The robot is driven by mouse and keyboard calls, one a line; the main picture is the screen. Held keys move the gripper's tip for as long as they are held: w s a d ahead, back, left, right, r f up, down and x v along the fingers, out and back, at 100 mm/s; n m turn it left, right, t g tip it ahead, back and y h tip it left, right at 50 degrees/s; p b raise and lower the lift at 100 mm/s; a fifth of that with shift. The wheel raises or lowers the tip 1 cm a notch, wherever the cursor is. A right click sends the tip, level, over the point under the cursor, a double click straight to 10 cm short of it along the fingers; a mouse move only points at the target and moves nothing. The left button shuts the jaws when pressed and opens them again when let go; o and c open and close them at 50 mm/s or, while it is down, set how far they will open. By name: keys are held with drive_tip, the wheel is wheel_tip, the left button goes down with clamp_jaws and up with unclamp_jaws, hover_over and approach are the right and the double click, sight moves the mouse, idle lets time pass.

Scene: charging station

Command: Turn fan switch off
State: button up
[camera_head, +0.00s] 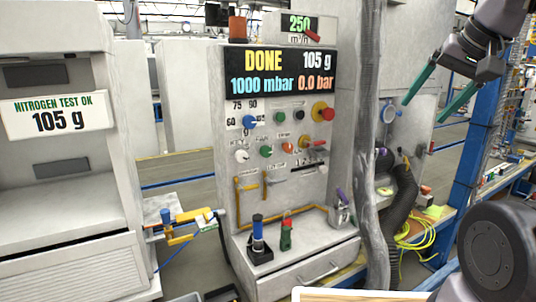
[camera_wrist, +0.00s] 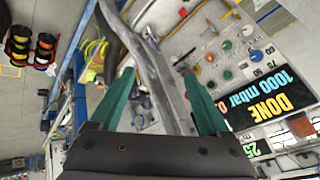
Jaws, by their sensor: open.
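My gripper (camera_head: 421,112) is at the upper right in the head view, right of the grey control panel (camera_head: 224,150) and apart from it. Its two teal fingers are spread and empty; they also show in the wrist view (camera_wrist: 158,74). No switch is legibly marked as the fan's. A small red lever (camera_head: 313,36) sits at the "250 m³/h" display (camera_head: 298,22) on top of the panel. Below the main display (camera_head: 280,72) are several coloured knobs, including a blue one (camera_head: 249,121) and a red one on yellow (camera_head: 322,111). The wrist view shows the panel turned over, at right.
A thick grey vertical duct (camera_head: 368,130) stands between my gripper and the panel. A blue post and shelving (camera_head: 470,160) are at the right. A black hose (camera_head: 404,205) and yellow cable (camera_head: 418,238) lie lower down. Two fixtures (camera_head: 258,240) (camera_head: 286,235) stand on the panel's ledge.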

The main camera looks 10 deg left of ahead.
sight(268, 152)
drive_tip(key=w+a+f+n+t, duration=0.2)
drive_tip(key=w+a+f, duration=0.1)
drive_tip(key=w, duration=0.8)
drive_tip(key=w+a+f+n+t, duration=0.1)
drive_tip(key=w+a+f, duration=0.15)
drive_tip(key=w, duration=0.85)
drive_tip(key=w+a+f+n+t+y, duration=0.2)
drive_tip(key=w+a+f+t, duration=0.1)
drive_tip(key=w+a+f, duration=0.6)
drive_tip(key=s+a+f+n+t+y, duration=0.1)
drive_tip(key=a+f+n+y, duration=0.15)
drive_tip(key=a+f, duration=0.35)
drive_tip(key=s+a+f+n+t+y, duration=0.15)
drive_tip(key=a+f+y, duration=0.3)
drive_tip(key=a, duration=0.45)
drive_tip(key=shift+g+h, duration=0.35)
drive_tip(key=shift+h, duration=0.15)
drive_tip(key=x, duration=1)
drive_tip(key=shift+w, duration=0.15)
